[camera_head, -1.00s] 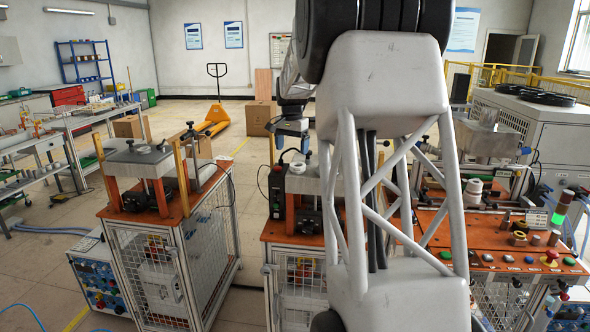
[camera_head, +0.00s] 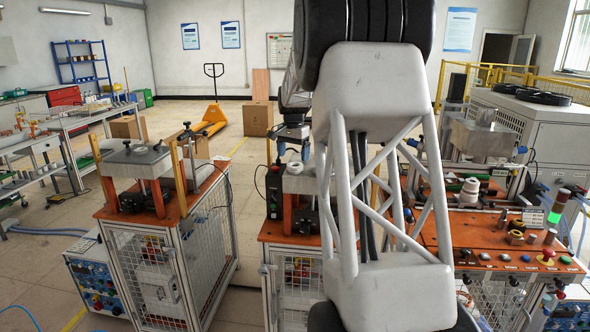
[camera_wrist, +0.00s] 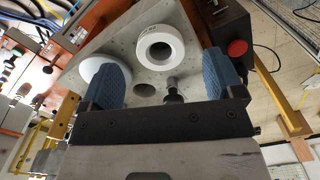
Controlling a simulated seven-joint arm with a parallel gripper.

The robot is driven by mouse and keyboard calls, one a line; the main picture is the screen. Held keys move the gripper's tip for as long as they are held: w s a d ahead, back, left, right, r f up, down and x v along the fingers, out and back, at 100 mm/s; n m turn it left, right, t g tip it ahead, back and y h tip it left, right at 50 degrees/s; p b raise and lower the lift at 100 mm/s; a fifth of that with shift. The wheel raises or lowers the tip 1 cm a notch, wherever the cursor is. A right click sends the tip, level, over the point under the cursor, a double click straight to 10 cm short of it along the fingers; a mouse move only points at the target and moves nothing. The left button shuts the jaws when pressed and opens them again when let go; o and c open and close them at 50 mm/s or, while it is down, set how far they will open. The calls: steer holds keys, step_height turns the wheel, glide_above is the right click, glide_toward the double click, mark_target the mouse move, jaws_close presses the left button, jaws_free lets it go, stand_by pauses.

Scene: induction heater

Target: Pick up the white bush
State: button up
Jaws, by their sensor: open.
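The white bush (camera_wrist: 160,48) is a thick white ring with a dark central hole. It lies on a grey metal plate (camera_wrist: 140,72) in the wrist view. It also shows small in the head view (camera_head: 295,168), below my gripper (camera_head: 293,152). In the wrist view my gripper (camera_wrist: 163,66) is open, with its two blue fingers wide apart and nothing between them. The bush appears ahead of the gap between the fingertips, apart from both. A second white round piece (camera_wrist: 98,68) is partly hidden behind the left finger.
A black control box with a red button (camera_wrist: 237,48) stands close to the right finger. A dark upright peg (camera_wrist: 172,88) and a hole are in the plate. Another orange-topped press station (camera_head: 140,160) is at left. The orange control bench (camera_head: 500,240) is at right.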

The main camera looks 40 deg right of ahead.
mark_target(294, 163)
steer(key=shift+f, duration=0.1)
steer(key=shift+d+f, duration=0.1)
steer(key=shift+f, duration=2.45)
steer(key=c, duration=1.1)
steer(key=shift+r, duration=0.15)
steer(key=shift+r, duration=0.45)
steer(key=shift+s+a+r, duration=0.15)
steer(key=shift+s+r, duration=0.1)
steer(key=shift+r, duration=0.4)
steer(key=shift+s+a+r, duration=0.1)
steer(key=shift+s+r, duration=0.1)
steer(key=shift+r, duration=0.45)
steer(key=s+a+r, duration=0.1)
steer(key=s+a, duration=0.6)
steer(key=s, duration=0.6)
steer(key=shift+a, duration=0.25)
